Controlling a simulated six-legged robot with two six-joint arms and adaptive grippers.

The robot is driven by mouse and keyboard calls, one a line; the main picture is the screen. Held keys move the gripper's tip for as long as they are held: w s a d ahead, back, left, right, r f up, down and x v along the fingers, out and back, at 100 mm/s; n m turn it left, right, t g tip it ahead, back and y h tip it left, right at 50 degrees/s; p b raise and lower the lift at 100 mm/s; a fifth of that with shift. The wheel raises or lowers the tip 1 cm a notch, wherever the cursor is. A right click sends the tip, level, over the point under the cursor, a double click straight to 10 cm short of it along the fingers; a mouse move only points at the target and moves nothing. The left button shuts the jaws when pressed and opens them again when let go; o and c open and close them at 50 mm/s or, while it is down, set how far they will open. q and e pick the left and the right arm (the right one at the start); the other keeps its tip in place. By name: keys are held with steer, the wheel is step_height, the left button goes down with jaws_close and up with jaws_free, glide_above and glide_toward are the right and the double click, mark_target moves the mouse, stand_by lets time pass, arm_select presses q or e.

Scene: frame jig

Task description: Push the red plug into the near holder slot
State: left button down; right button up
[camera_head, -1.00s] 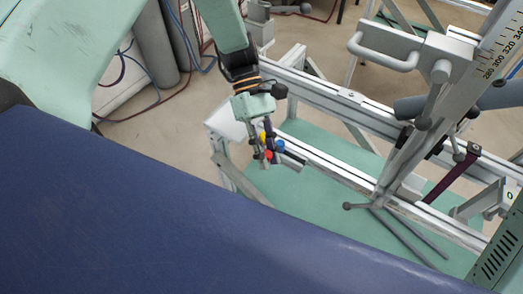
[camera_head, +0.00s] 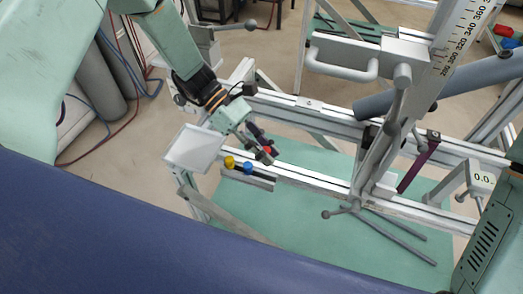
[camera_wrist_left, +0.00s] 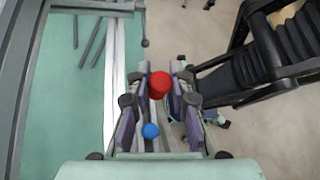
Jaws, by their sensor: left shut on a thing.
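The red plug (camera_head: 267,149) is between the fingertips of my left gripper (camera_head: 264,152), which is shut on it. In the left wrist view the red plug (camera_wrist_left: 159,84) sits between the finger pads. The grey holder strip (camera_head: 250,181) is on the frame rail, with a yellow plug (camera_head: 229,162) and a blue plug (camera_head: 248,168) at it. The red plug is to the right of the blue one in the head view, apart from it. The blue plug (camera_wrist_left: 150,131) also shows low in the wrist view. I cannot make out the slots. My right gripper is not in view.
A white plate (camera_head: 194,148) is at the rail's left end. A slanted post with a scale (camera_head: 440,60) and a grey handle (camera_head: 340,62) stand to the right. Loose rods (camera_head: 395,235) lie on the green panel (camera_head: 290,215). A dark blue surface fills the lower left.

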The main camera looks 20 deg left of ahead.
arm_select(q)
steer(key=shift+w+d+f, duration=0.1)
steer(key=shift+d+f, duration=0.05)
steer(key=shift+d, duration=0.15)
steer(key=shift+s+a+f+b, duration=0.2)
steer(key=shift+a+f+b, duration=0.1)
steer(key=shift+f+b, duration=0.25)
steer(key=shift+w+d+f+b, duration=0.1)
steer(key=shift+d+f+b, duration=0.05)
steer(key=shift+f+b, duration=0.2)
steer(key=shift+w+d+f+b, duration=0.1)
steer(key=shift+f+b, duration=0.1)
steer(key=shift+f, duration=0.2)
steer(key=shift+s+a+f+b, duration=0.15)
steer(key=shift+a+f+b, duration=0.05)
steer(key=shift+f+b, duration=0.25)
steer(key=shift+d+f+b, duration=0.15)
steer(key=shift+f+b, duration=0.3)
steer(key=shift+f, duration=0.4)
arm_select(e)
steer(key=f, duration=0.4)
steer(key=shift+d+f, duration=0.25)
